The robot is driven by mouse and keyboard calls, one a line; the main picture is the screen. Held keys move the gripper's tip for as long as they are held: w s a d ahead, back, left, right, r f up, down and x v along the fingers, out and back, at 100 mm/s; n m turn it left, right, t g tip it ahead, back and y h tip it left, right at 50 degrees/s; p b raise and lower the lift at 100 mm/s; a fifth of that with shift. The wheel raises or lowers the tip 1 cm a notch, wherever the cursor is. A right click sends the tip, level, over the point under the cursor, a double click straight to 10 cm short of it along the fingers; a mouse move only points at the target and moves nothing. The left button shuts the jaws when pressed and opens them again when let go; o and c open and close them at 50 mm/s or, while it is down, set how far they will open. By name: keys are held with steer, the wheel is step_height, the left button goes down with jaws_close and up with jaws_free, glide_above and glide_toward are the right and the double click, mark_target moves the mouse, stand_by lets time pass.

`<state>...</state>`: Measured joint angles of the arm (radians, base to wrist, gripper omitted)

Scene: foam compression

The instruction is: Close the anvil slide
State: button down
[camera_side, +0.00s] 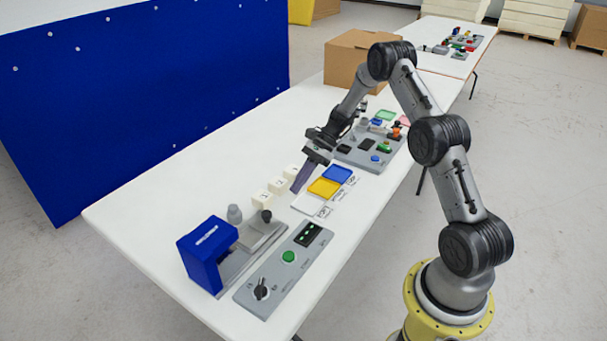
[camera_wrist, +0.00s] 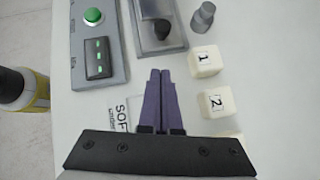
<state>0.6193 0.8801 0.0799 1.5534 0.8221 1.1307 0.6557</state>
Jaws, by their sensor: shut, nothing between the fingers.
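The anvil slide (camera_side: 262,232) is a grey plate with a black knob on a rail in front of the blue press housing (camera_side: 208,256). It extends out from the housing toward the foam cubes. In the wrist view the slide (camera_wrist: 148,12) is at the top middle, with its black knob (camera_wrist: 162,29) at its near end. My gripper (camera_side: 296,190) is shut and empty, above the table beside the cubes. In the wrist view its purple fingers (camera_wrist: 161,74) lie together, pointing at the slide, apart from the knob. The press housing is outside the wrist view.
A control panel (camera_side: 288,272) with a green button, display and rotary switch lies beside the press. Foam cubes (camera_side: 261,199) stand close to my fingers, and a grey weight (camera_side: 234,214) stands by the slide. Yellow (camera_side: 323,187) and blue pads lie right of the gripper.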

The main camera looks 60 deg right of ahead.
mark_target(254, 239)
steer(key=x, duration=0.3)
steer(key=shift+a+f, duration=0.25)
steer(key=shift+a, duration=0.05)
steer(key=a, duration=0.1)
steer(key=w+a, duration=0.1)
steer(key=a, duration=0.1)
steer(key=shift+f, duration=0.15)
steer(key=shift+w+a, duration=0.1)
steer(key=shift+a, duration=0.45)
steer(key=a, duration=1.1)
